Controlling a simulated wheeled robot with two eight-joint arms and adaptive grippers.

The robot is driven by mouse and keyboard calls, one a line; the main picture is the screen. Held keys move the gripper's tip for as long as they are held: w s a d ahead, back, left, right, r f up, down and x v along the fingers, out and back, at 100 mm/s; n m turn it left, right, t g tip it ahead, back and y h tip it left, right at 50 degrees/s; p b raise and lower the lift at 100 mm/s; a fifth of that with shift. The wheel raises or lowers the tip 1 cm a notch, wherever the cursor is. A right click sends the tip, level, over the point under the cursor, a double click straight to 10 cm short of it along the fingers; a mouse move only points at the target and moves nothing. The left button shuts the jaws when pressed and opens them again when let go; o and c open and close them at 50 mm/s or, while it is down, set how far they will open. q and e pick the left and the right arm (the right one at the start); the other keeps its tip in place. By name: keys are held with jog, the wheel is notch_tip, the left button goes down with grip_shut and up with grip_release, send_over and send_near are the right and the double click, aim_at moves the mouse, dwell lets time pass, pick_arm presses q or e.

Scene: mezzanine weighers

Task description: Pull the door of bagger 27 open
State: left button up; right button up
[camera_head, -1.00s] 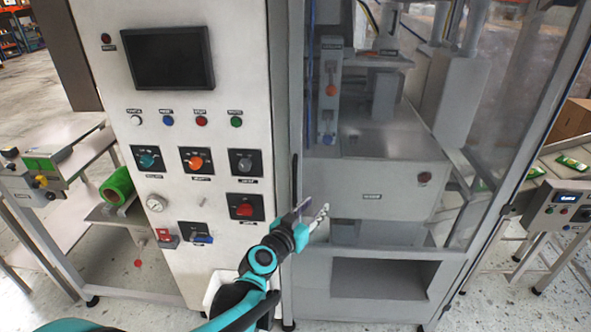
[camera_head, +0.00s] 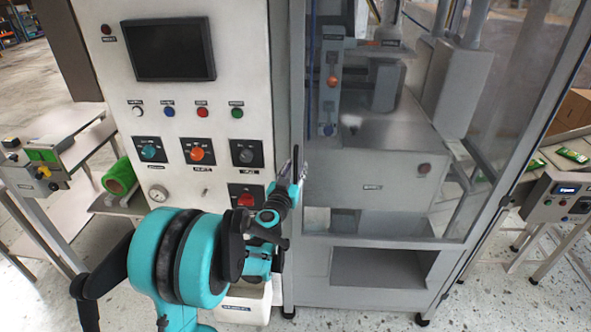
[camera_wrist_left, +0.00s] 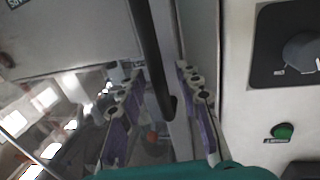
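The machine door (camera_head: 375,225) is a large clear panel in a grey metal frame, and it looks shut. Its black bar handle (camera_head: 296,157) stands upright at the door's left edge, beside the white control panel. My left gripper (camera_head: 293,172) is at this handle, partly hidden by its own wrist. In the left wrist view the gripper (camera_wrist_left: 159,73) is open, and the dark handle bar (camera_wrist_left: 152,55) runs between its two purple-padded fingers with gaps on both sides. No bagger number is legible. My right gripper is not in view.
The white control cabinet (camera_head: 225,85) with a screen, buttons and knobs stands close left of the handle. A table with a green roll (camera_head: 120,178) is at the left. A conveyor with a small control box (camera_head: 563,198) is at the right. Speckled floor shows in front.

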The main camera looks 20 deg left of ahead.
pick_arm(q)
grip_shut()
dwell(0.3)
